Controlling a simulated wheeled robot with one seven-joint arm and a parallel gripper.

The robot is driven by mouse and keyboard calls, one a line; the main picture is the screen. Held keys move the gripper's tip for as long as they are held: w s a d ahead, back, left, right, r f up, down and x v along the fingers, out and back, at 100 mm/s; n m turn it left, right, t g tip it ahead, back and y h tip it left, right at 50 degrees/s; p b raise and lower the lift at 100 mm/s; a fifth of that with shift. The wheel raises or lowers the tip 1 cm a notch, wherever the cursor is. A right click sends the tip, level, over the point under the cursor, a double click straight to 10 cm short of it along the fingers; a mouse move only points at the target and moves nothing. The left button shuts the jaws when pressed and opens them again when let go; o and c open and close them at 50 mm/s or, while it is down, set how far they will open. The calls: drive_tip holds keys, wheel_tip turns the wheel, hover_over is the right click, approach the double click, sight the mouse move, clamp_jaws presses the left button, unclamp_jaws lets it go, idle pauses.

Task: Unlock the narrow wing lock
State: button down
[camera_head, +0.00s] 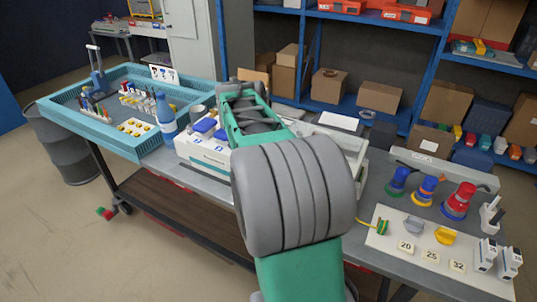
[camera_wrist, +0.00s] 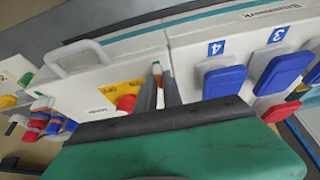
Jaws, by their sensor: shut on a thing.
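A white socket box (camera_head: 205,155) stands on the bench, partly hidden behind my arm in the head view. In the wrist view its white face (camera_wrist: 190,78) fills the middle. My gripper (camera_wrist: 160,80) has its two dark fingers close together at the box face, left of the blue socket cover marked 4 (camera_wrist: 222,78). They are shut on a small part, likely the narrow wing lock (camera_wrist: 157,67), of which only a small reddish and green tip shows. The rest of it is hidden between the fingers. My arm hides the gripper in the head view.
A red knob (camera_wrist: 127,102) on a yellow plate sits just left of the fingers. A white handle (camera_wrist: 75,58) stands out farther left. Blue cover 3 (camera_wrist: 275,70) is to the right. A teal tray (camera_head: 95,125) and a white board with plugs (camera_head: 400,245) flank the box.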

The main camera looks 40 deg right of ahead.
drive_tip(key=c, duration=1.5)
unclamp_jaws()
drive_tip(key=shift+r, duration=0.1)
drive_tip(key=v, duration=0.7)
drive_tip(key=shift+s+a+r, duration=0.1)
drive_tip(key=shift+a+r, duration=0.05)
drive_tip(key=shift+r, duration=0.1)
